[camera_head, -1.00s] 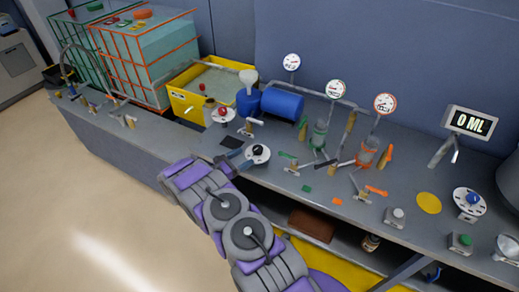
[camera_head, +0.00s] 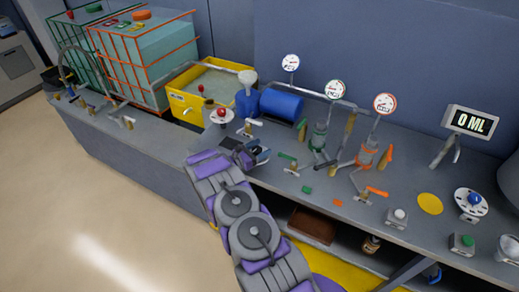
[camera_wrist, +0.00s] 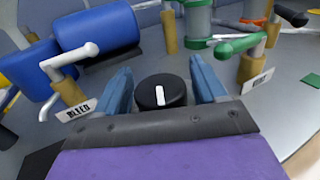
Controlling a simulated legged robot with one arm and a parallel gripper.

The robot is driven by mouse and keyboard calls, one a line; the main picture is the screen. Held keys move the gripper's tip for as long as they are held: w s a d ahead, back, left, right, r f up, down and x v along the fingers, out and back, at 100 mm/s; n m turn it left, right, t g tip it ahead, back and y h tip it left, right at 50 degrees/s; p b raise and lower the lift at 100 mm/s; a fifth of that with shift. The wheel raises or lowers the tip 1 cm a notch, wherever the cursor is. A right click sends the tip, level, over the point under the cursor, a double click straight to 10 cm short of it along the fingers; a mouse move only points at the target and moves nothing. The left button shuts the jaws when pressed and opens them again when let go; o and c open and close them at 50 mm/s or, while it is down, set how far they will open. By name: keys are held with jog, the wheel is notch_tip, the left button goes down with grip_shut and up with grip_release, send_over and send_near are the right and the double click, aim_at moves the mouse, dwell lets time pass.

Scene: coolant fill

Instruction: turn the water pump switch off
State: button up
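A round black knob switch (camera_wrist: 159,92) with a white pointer line stands between my fingers in the wrist view. Its line points nearly straight up in that picture. No label on it names a pump. My gripper (camera_wrist: 158,88) is open, its two blue fingers on either side of the knob with a gap at each side. In the head view my gripper (camera_head: 257,154) is over the knob's place on the bench and hides most of it.
A blue tank (camera_wrist: 97,38) and a valve with a BLEED label (camera_wrist: 81,112) are on the left in the wrist view. A red-knob dial (camera_head: 222,115) stands behind my gripper. A blue-knob dial (camera_head: 470,200) is far right. The display (camera_head: 471,121) reads 0 ML.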

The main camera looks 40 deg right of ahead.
jog(key=c, duration=0.9)
jog(key=shift+o, duration=0.2)
jog(key=shift+n+t, duration=0.3)
jog(key=shift+t, duration=0.2)
jog(key=n+t, duration=0.1)
jog(key=t, duration=0.1)
jog(key=shift+w+n+t, duration=0.15)
jog(key=shift+n+t, duration=0.15)
jog(key=n+t+y+b, duration=0.1)
jog(key=t, duration=0.1)
jog(key=n+t+y+b, duration=0.1)
jog(key=n+t+b, duration=0.1)
jog(key=t, duration=0.1)
jog(key=shift+w+n, duration=0.15)
jog(key=shift+n, duration=0.15)
jog(key=n+t+y+b, duration=0.1)
jog(key=t, duration=0.1)
jog(key=n+t+y+b, duration=0.1)
jog(key=n+t, duration=0.1)
jog(key=shift+w+a+y, duration=0.1)
jog(key=shift+w+y, duration=0.1)
jog(key=shift+y, duration=0.2)
jog(key=shift+w+a+n+t+y, duration=0.1)
jog(key=shift+n+t+y, duration=0.6)
jog(key=shift+y, duration=0.1)
jog(key=shift+w+a+n+t+y, duration=0.1)
jog(key=shift+n+t+y, duration=0.5)
jog(key=shift+t+y, duration=0.15)
